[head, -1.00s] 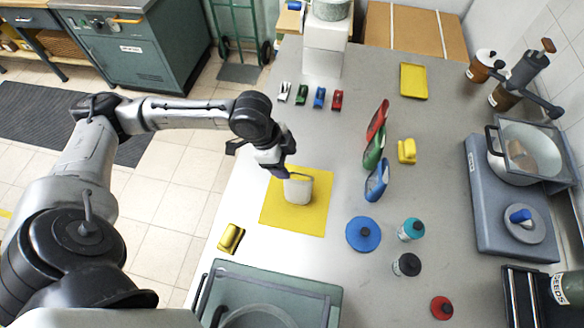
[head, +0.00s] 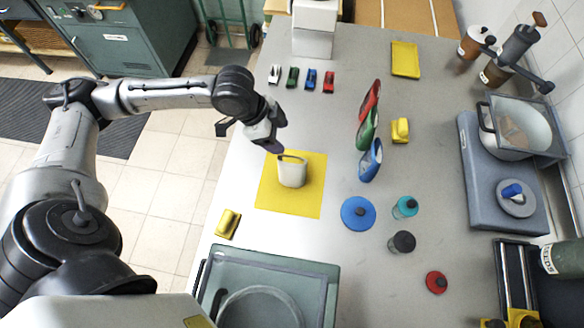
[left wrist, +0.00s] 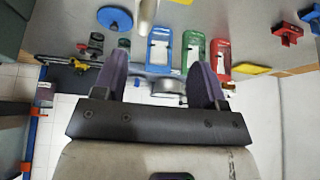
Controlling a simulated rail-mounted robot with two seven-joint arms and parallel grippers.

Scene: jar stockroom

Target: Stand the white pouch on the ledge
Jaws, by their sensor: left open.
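The white pouch (head: 292,172) stands upright on a yellow mat (head: 305,200) near the left edge of the grey table in the head view. My left gripper (head: 275,146) is just behind and above the pouch, to its upper left, and looks clear of it. In the left wrist view its two purple fingers (left wrist: 160,82) are spread apart with nothing held between them. A pale shape at the top of that view is cut off, and I cannot tell what it is. I cannot pick out with certainty which surface is the ledge. My right gripper is not in view.
Red (head: 368,101), green (head: 367,130) and blue (head: 371,162) pouches stand in a row to the right. A blue disc (head: 358,213), small jars and a yellow block (head: 400,130) lie around them. Table between mat and pouches is clear.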

